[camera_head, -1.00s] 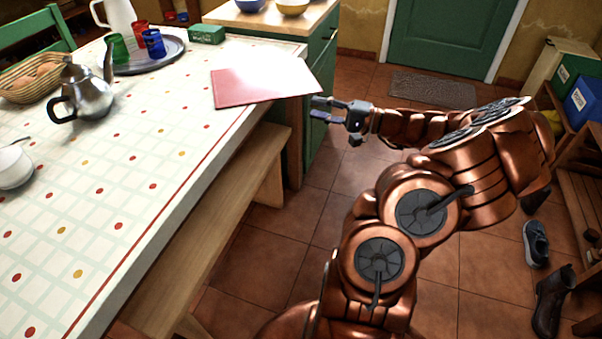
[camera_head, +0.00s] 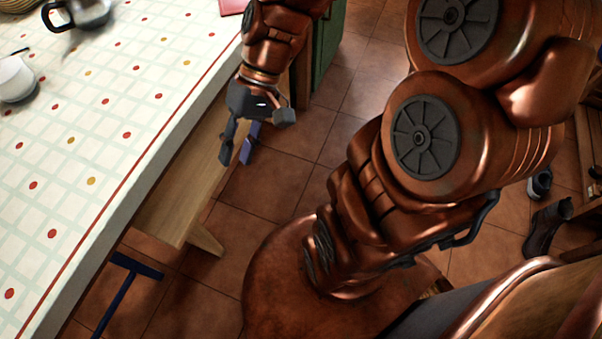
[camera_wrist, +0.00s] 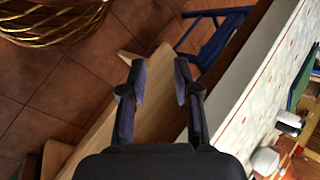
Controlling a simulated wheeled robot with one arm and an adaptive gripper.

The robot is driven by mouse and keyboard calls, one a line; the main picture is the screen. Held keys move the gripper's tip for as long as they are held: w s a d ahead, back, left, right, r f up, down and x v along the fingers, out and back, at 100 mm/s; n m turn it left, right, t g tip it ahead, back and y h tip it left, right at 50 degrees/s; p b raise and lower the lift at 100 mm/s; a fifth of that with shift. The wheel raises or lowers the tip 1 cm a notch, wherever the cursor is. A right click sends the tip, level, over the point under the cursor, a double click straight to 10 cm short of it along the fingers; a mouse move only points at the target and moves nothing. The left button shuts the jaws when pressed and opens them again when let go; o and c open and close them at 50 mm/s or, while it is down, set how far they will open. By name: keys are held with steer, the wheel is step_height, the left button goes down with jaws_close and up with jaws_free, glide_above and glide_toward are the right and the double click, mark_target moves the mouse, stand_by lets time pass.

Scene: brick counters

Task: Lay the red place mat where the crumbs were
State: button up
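The red place mat (camera_head: 232,6) shows only as a small strip at the top edge of the head view, on the far part of the table; the rest is out of frame or behind my arm. My gripper (camera_head: 238,157) hangs beside the table's long edge, over the bench, fingers pointing down. It is well nearer than the mat and apart from it. In the wrist view my gripper (camera_wrist: 160,78) is open, with nothing between its fingers. I see no clear crumbs on the visible tablecloth (camera_head: 115,80); its red and yellow dots are a printed pattern.
A wooden bench (camera_head: 170,205) runs along the table under my gripper. A blue chair (camera_wrist: 215,38) is near the bench. Shoes (camera_head: 545,225) lie on the floor at right.

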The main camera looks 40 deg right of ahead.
steer(key=s+h, duration=0.1)
steer(key=s, duration=0.1)
steer(key=s+d+h, duration=0.1)
steer(key=s+f+g+h, duration=0.1)
steer(key=s, duration=0.1)
steer(key=shift+s+d+f+n, duration=0.1)
steer(key=shift+s+d+n, duration=0.05)
steer(key=shift+s+n, duration=0.2)
steer(key=s+d+h, duration=0.4)
steer(key=shift+s+d+f, duration=0.2)
steer(key=shift+s, duration=0.15)
steer(key=shift+c, duration=0.2)
steer(key=shift+s+d, duration=0.1)
steer(key=shift+d, duration=0.1)
steer(key=shift+c, duration=0.8)
jaws_close()
steer(key=shift+a, duration=0.1)
